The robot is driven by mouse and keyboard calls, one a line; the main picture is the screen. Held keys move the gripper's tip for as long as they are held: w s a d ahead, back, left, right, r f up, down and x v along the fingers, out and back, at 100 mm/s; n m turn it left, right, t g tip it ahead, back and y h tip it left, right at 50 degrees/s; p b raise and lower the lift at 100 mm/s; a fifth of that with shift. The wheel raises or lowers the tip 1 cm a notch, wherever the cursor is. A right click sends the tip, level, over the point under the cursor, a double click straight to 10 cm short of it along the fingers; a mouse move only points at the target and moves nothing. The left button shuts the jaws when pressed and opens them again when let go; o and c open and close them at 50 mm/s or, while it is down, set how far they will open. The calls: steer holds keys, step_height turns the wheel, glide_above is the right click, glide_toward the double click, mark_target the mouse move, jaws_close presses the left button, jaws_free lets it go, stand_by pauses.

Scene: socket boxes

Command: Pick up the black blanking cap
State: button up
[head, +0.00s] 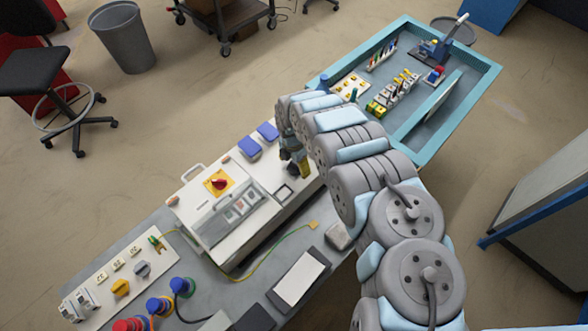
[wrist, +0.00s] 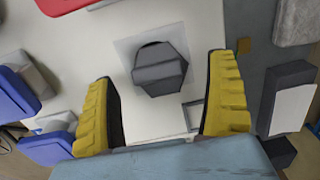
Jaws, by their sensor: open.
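The black blanking cap (wrist: 160,72) shows in the wrist view as a dark, six-sided block on a pale square plate (wrist: 124,46) set in a white surface. My gripper (wrist: 163,80) is open, with one yellow, dark-lined finger to the left of the cap and the other to the right. Gaps show between the cap and both fingers, and nothing is held. In the head view my gripper (head: 297,166) is over the right end of the white box on the bench. I cannot make out the cap there; my arm and gripper cover that area.
Two blue covers (head: 249,146) sit beside my gripper on the white box. A box with a red knob (head: 217,184) stands to the left. A grey block (head: 338,236) and a dark pad with a white sheet (head: 300,278) lie nearer. A teal tray (head: 487,77) holds several parts.

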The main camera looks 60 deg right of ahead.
steer(key=shift+f, duration=0.1)
steer(key=c, duration=1.4)
